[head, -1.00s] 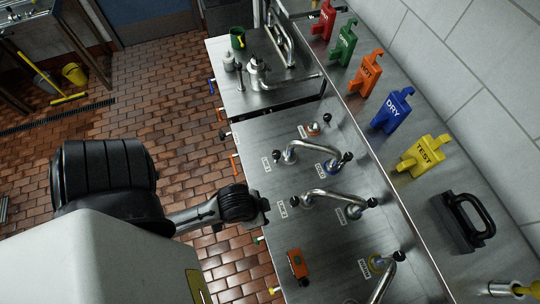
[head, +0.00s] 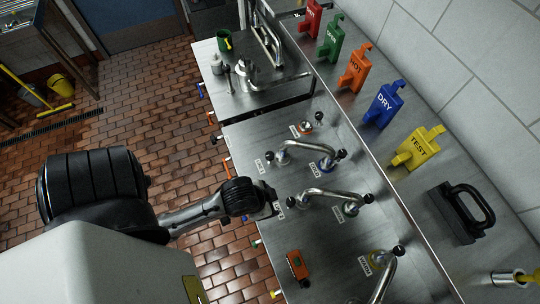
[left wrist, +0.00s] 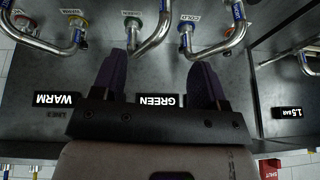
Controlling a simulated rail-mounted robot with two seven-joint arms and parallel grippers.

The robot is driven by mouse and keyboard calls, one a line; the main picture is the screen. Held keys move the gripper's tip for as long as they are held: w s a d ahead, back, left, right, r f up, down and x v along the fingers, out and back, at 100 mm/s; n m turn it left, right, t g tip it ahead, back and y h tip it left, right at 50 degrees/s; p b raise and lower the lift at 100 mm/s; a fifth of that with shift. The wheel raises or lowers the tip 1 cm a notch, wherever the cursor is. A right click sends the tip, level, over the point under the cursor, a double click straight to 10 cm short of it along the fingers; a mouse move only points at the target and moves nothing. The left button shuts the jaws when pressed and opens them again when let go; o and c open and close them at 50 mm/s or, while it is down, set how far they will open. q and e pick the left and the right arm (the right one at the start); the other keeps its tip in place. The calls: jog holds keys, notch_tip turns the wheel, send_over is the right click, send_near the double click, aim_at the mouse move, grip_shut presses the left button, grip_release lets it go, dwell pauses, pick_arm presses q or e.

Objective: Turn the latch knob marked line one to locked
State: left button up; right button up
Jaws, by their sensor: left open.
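My left gripper (head: 274,200) is over the front edge of the steel counter (head: 310,235), beside a small white label. In the left wrist view its two dark purple fingers (left wrist: 160,78) are apart, with nothing between them. Bent steel pipes with black knobs stand on the counter: one pipe (head: 300,147) lies farther back, another (head: 330,194) is close to the gripper. I cannot read which knob is marked line one. The left wrist view shows an upside-down GREEN plate (left wrist: 158,100) behind the fingers and a WARM plate (left wrist: 56,99) to its left. My right gripper is not in view.
Coloured tags stand along the back ledge, including the blue DRY tag (head: 383,104) and yellow TEST tag (head: 419,148). A black handled block (head: 462,211) is at the right. An orange box (head: 298,265) sits near the counter's front.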

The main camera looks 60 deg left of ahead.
pick_arm(q)
jog(key=w+a+r+m+t+y+b, duration=0.25)
jog(key=w+a+b, duration=0.2)
jog(key=w, duration=0.65)
jog(key=w+a+m+y+b, duration=0.1)
jog(key=w+a+m+b, duration=0.2)
jog(key=w+a, duration=0.45)
jog(key=n+g+h+b, duration=0.1)
jog(key=n+g+h, duration=0.45)
jog(key=n, duration=0.85)
send_over(270, 155)
notch_tip(270, 155, down, 14)
jog(key=g+y, duration=0.2)
notch_tip(270, 155, down, 12)
jog(key=shift+f, duration=0.1)
jog(key=shift+a+f, duration=0.1)
jog(key=shift+f, duration=0.5)
